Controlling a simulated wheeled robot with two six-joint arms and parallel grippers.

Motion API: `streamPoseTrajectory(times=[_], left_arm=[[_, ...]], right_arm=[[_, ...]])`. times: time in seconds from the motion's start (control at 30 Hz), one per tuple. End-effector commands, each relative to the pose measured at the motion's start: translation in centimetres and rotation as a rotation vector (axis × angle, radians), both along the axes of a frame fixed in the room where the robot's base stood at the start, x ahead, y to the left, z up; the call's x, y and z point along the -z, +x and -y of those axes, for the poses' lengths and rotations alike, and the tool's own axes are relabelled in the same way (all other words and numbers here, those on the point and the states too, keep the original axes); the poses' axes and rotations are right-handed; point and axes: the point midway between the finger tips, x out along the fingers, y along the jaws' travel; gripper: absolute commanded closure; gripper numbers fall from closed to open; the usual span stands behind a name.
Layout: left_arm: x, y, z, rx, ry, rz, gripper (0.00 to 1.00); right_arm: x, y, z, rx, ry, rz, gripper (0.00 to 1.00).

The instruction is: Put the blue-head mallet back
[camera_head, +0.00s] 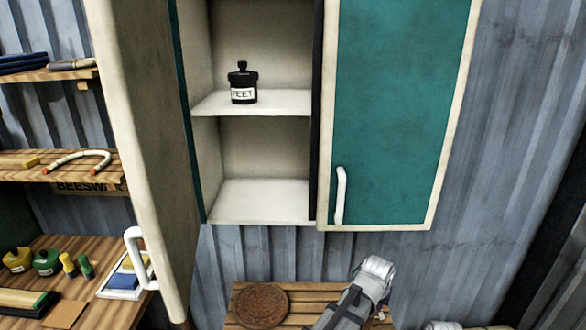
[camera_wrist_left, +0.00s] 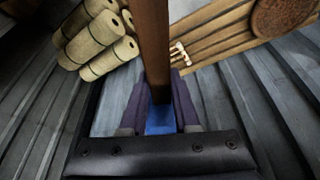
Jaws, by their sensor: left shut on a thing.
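In the left wrist view, my left gripper (camera_wrist_left: 160,118) has its dark fingers closed on the blue-head mallet (camera_wrist_left: 153,45). The mallet's brown handle runs up the picture away from the fingers. A patch of its blue head shows low between the fingertips, and the rest is hidden. My right gripper is in neither view.
The wall cabinet's left door (camera_head: 143,130) stands open; its teal right door (camera_head: 395,110) is shut. A black pot (camera_head: 243,85) sits on the upper shelf, and the lower shelf (camera_head: 262,195) is empty. A brown disc (camera_head: 262,305) lies on a slatted bench.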

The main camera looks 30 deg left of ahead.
Motion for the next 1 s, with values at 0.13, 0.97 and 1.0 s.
streamPoseTrajectory(times=[0.13, 0.97, 1.0], left_arm=[[-6.3, -1.8, -4.7, -0.092, -0.001, -0.001, 1.00], [-24.1, -11.2, -20.3, -0.460, -0.002, -0.010, 1.00], [-24.2, -11.3, -20.4, -0.463, -0.002, -0.010, 1.00]], right_arm=[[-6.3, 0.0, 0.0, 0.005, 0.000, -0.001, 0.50], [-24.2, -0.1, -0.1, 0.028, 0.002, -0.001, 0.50], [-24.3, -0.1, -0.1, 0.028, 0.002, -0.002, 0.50]])
